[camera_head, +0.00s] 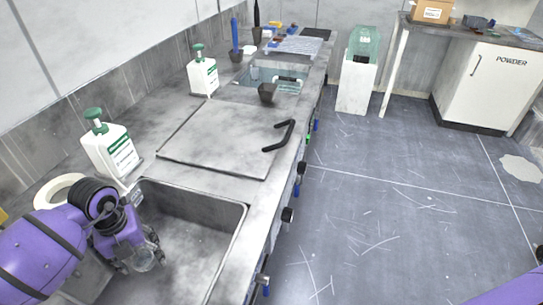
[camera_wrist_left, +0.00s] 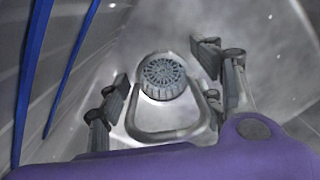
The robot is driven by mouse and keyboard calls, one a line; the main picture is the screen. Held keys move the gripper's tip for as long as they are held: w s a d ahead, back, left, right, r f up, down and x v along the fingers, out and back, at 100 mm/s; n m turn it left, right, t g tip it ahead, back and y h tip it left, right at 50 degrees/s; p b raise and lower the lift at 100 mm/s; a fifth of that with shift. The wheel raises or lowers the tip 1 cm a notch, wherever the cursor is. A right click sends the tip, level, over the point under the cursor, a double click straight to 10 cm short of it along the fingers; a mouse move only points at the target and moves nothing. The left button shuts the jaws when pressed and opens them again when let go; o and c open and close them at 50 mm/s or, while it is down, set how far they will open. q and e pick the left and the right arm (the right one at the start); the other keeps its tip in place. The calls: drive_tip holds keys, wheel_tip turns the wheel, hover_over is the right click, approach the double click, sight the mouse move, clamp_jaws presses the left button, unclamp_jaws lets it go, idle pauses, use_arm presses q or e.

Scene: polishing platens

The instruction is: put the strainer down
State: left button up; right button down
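The strainer, a round dark grey piece with a grid-patterned face (camera_wrist_left: 163,76), shows in the left wrist view, below and between the fingers of my left gripper (camera_wrist_left: 163,88). A pale grey loop curves around its near side; I cannot tell if it belongs to the strainer. The fingers stand wide apart, with gaps on both sides of the grid face. In the head view my left gripper (camera_head: 143,256) points down into the near sink (camera_head: 195,250). A small greyish clear shape shows at its fingertips. My right gripper is out of view.
A white bottle with a green cap (camera_head: 110,148) stands behind the sink, and another (camera_head: 203,73) stands further along. A grey board with a black handle (camera_head: 225,140) lies beyond the sink. A dark cup (camera_head: 267,93) stands near the far basin (camera_head: 262,74).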

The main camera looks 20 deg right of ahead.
use_arm(q)
wheel_tip(320, 180, up, 12)
drive_tip(key=shift+a+r+p, duration=0.1)
drive_tip(key=shift+r+p, duration=0.1)
drive_tip(key=shift+p, duration=0.1)
idle(0.3)
idle(0.5)
